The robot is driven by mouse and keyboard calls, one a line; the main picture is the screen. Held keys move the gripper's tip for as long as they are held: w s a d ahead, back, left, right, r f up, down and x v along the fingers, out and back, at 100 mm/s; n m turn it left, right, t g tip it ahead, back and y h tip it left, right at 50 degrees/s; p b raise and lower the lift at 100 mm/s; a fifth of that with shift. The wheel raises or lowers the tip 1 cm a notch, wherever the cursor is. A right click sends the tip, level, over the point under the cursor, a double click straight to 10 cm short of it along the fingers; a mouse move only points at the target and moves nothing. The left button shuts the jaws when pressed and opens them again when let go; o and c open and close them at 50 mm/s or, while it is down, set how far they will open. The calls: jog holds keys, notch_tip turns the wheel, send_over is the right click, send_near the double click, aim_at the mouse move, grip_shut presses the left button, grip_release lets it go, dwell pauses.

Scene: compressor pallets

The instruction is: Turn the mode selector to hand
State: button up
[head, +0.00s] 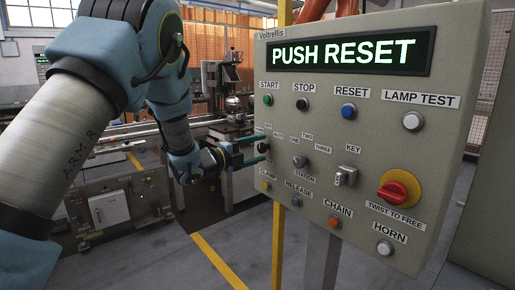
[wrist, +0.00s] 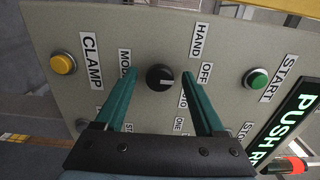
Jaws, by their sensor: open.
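The mode selector is a round black knob with a pale pointer mark (wrist: 160,77) on the grey control panel (wrist: 230,45). The wrist view shows it beside the HAND and OFF labels, with a partly hidden label below them. The pointer lies toward the right of that picture; I cannot tell exactly which label it meets. My gripper (head: 259,149) is open, its two green fingers at the panel's left edge. In the wrist view the fingers stand on either side of the knob, with a gap on each side. In the head view the knob (head: 262,147) is small between the fingertips.
The green start button (head: 267,100) is above the selector and the yellow clamp button (head: 266,186) below. The station selector (head: 299,161) is to the right. A red emergency stop (head: 393,193) sits at lower right. The display (head: 344,52) reads PUSH RESET.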

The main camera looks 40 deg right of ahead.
grip_shut()
dwell(0.6)
